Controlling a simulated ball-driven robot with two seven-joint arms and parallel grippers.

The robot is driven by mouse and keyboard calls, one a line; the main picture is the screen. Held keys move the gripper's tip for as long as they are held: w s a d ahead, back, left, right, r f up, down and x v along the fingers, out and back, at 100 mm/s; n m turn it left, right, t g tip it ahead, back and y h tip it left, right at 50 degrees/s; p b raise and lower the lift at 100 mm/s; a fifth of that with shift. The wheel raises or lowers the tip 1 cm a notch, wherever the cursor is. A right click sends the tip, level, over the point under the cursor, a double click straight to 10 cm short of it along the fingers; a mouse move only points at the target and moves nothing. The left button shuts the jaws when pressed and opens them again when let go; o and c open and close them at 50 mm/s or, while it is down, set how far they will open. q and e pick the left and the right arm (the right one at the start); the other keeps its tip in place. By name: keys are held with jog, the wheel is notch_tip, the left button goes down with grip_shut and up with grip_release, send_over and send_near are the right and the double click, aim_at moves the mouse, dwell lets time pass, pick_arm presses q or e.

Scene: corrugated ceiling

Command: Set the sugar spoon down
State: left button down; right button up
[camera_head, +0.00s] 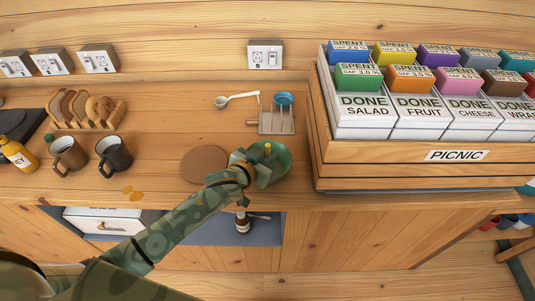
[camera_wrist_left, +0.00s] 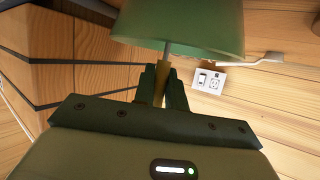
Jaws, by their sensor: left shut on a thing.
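My left gripper (camera_head: 262,170) is over the front of the counter, at the green bowl (camera_head: 277,155). In the left wrist view its fingers (camera_wrist_left: 161,88) are shut on a slim tan handle (camera_wrist_left: 161,70). The handle runs up to the green bowl (camera_wrist_left: 180,25); its far end is hidden, so I cannot tell whether a spoon head is there. A white long-handled spoon (camera_head: 236,100) lies at the back of the counter, apart from the gripper; a pale handle also shows in the left wrist view (camera_wrist_left: 262,58). My right gripper is not in view.
A round brown mat (camera_head: 204,165) lies left of the bowl. The wooden picnic crate (camera_head: 415,176) blocks the right. Mugs (camera_head: 114,155) and a bread rack (camera_head: 87,109) stand left. Counter between mugs and mat is mostly clear.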

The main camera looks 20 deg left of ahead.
pick_arm(q)
jog(key=c, duration=1.4)
grip_release()
jog(key=shift+c, duration=0.2)
jog(key=shift+r, duration=0.15)
jog(key=p+v, duration=0.2)
jog(key=v, duration=1)
